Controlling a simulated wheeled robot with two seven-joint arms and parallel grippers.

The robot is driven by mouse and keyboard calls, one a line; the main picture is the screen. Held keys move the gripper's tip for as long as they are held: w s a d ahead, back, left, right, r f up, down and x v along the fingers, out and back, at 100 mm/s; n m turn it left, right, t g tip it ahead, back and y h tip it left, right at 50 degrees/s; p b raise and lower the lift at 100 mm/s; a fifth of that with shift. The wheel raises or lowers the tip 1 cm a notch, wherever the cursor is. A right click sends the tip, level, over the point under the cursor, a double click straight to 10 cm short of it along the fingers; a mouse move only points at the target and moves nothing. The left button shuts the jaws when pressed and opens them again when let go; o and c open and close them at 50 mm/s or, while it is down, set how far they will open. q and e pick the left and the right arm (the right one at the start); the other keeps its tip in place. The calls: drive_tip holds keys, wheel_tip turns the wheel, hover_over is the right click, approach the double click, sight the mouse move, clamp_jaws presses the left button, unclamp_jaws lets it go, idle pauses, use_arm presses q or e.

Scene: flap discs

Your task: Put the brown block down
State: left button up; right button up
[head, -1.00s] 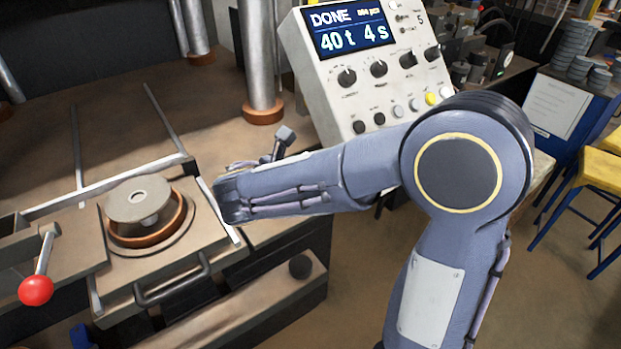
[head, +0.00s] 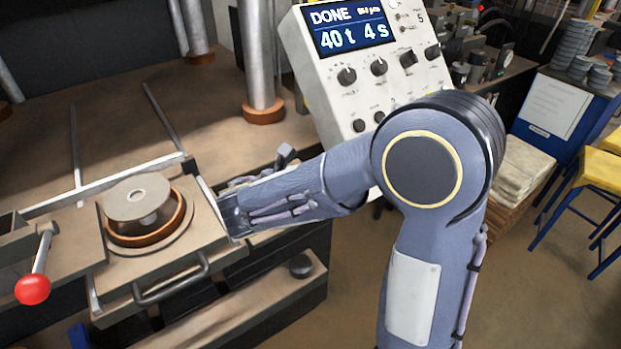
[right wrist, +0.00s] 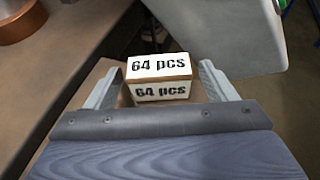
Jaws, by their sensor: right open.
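The brown block (right wrist: 160,78) shows in the right wrist view. It has white labels reading "64 pcs" on its top and near side, with brown edges between them. My right gripper (right wrist: 162,68) is open, with one finger on each side of the block and a narrow gap at each side. The block seems to rest on a tan surface; its underside is hidden. In the head view my right arm covers the middle, and the block and the gripper's fingers cannot be made out there. My left gripper is not in view.
A press with a round mould and disc (head: 138,197) stands at the left, with a red-knobbed lever (head: 33,288). A control panel (head: 375,75) reading "DONE 40 t 4 s" stands behind my arm. Yellow stools (head: 603,170) and stacked discs (head: 580,60) are at the right.

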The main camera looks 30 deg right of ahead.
drive_tip(key=shift+r, duration=0.25)
drive_tip(key=v, duration=1.1)
drive_tip(key=shift+s+a, duration=0.1)
drive_tip(key=shift+a, duration=0.1)
drive_tip(key=shift+s, duration=0.2)
drive_tip(key=s+d+f+m+g+y, duration=0.5)
drive_tip(key=s+d+f+m+y, duration=0.25)
drive_tip(key=s+m, duration=0.2)
drive_tip(key=s+a+m+t+y, duration=0.4)
drive_tip(key=s+m+y, duration=0.3)
drive_tip(key=m, duration=0.8)
drive_tip(key=shift+a+f+m+t+y, duration=0.3)
drive_tip(key=shift+a+m+y, duration=0.05)
drive_tip(key=shift+a+y, duration=0.35)
